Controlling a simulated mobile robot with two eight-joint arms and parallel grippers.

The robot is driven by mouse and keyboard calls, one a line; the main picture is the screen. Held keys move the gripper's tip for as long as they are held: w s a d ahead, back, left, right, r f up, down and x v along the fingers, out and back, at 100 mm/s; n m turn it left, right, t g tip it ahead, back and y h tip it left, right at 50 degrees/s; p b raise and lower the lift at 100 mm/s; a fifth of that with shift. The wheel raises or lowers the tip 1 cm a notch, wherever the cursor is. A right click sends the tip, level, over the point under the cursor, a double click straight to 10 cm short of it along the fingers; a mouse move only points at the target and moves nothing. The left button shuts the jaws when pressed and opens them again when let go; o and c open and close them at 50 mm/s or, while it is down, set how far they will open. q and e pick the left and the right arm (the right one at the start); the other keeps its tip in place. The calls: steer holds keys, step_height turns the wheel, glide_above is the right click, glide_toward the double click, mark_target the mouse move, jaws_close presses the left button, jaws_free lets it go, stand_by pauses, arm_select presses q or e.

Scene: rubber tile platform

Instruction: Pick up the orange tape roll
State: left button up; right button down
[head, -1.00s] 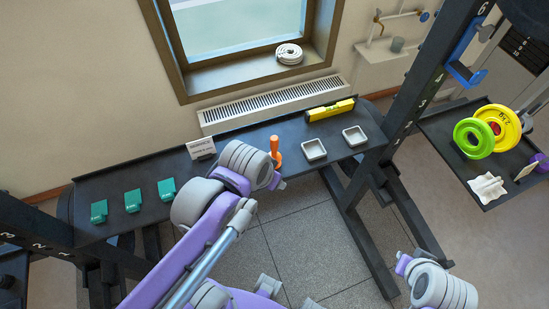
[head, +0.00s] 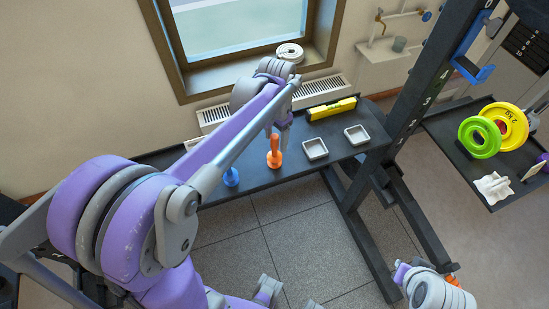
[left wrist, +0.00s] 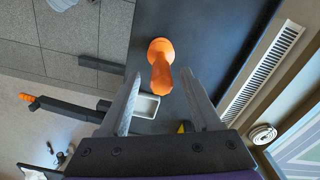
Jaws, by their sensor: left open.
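No plain tape roll shows; the orange thing (head: 274,152) on the dark shelf (head: 253,178) is an upright handle-like piece with a wider round base. It also shows in the left wrist view (left wrist: 160,66), just past my fingertips and between their lines. My left gripper (head: 281,127) hangs over the shelf above and slightly behind it in the head view. In the left wrist view my left gripper (left wrist: 160,76) is open with nothing between its fingers. Part of my right arm shows at the lower right; its fingers are not visible.
Two grey trays (head: 316,149) (head: 357,135) and a yellow level (head: 332,109) lie to the right. A white coil (head: 290,52) rests on the windowsill. A dark rack post (head: 420,90) rises at right.

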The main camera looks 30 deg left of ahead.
mark_target(275, 150)
arm_select(q)
steer(key=shift+s+a+f, duration=0.1)
steer(key=shift+a+f, duration=0.05)
steer(key=shift+f, duration=2.85)
jaws_close()
